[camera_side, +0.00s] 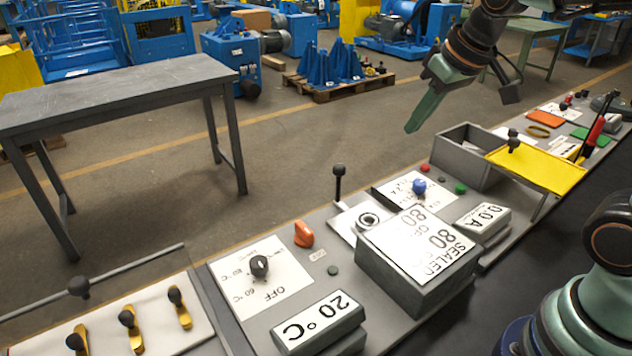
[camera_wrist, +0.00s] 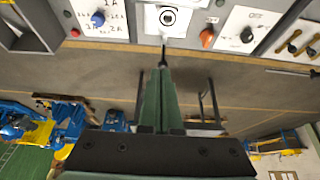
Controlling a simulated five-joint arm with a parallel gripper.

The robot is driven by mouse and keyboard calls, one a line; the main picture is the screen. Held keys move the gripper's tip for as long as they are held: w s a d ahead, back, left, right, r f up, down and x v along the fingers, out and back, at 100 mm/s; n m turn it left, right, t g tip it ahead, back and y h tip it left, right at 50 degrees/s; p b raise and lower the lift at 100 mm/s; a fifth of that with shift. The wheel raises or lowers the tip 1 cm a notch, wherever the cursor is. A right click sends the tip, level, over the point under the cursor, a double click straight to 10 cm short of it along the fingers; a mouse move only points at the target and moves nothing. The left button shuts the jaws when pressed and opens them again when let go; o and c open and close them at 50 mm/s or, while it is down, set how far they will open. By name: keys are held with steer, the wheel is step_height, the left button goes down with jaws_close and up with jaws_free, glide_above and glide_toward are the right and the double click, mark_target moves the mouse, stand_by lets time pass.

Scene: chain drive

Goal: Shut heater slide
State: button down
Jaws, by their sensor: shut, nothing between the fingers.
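My gripper (camera_side: 412,127) is shut and empty, held in the air above and behind the bench. Its fingers (camera_wrist: 161,75) point up the middle of the wrist view. No label reads "heater", so I cannot tell for certain which part is the heater slide. An upright black-knobbed lever (camera_side: 339,172) stands beside a white plate with a ring mark (camera_side: 367,219); the plate also shows in the wrist view (camera_wrist: 180,21). A heater-like panel has an OFF / 60 °C dial (camera_side: 260,266) and a 20 °C display (camera_side: 319,322). My gripper is apart from all of them in the side view.
A SEALED box (camera_side: 420,250), an orange knob (camera_side: 303,234) and a blue knob (camera_side: 419,186) crowd the bench. An open grey box (camera_side: 465,155) and yellow plate (camera_side: 540,167) are right. Yellow levers (camera_side: 131,330) and a knobbed rail (camera_side: 79,286) are left.

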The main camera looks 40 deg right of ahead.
steer(key=w+a+f+g, duration=0.1)
steer(key=w+f, duration=0.2)
steer(key=w, duration=0.7)
steer(key=w+a+f, duration=0.1)
steer(key=w+f, duration=0.3)
steer(key=w, duration=0.6)
steer(key=x, duration=1)
steer(key=shift+s+d+r, duration=0.1)
steer(key=shift+s+r, duration=0.05)
steer(key=shift+s, duration=0.85)
steer(key=shift+s+d+r, duration=0.1)
steer(key=shift+s, duration=0.95)
steer(key=s, duration=1.3)
steer(key=shift+s, duration=0.15)
steer(key=shift+s+f, duration=0.1)
steer(key=shift+s, duration=0.5)
